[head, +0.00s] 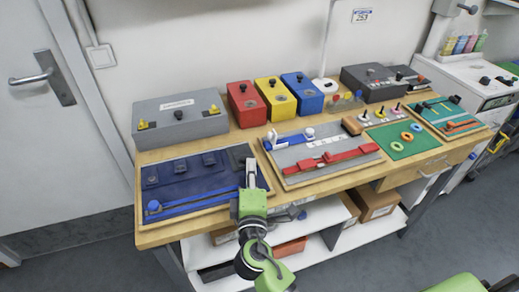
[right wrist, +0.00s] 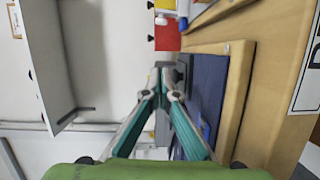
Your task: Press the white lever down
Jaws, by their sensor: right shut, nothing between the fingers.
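A small white upright part with a rounded top (head: 309,132) stands on the grey board (head: 290,160) in the middle of the table; I cannot tell for sure that it is the white lever. A white piece (head: 272,137) sits to its left at the end of a blue bar. My right gripper (head: 251,165) is over the right part of the dark blue mat, left of the grey board and apart from both white parts. In the right wrist view its fingers (right wrist: 163,75) meet at the tips, shut and empty. My left gripper is not in view.
A grey box (head: 180,118) stands behind the mat; red (head: 246,104), yellow (head: 275,98) and blue (head: 302,93) boxes stand along the wall. A red bar (head: 335,160) lies across the grey board's front. A green mat with rings (head: 404,140) lies further right.

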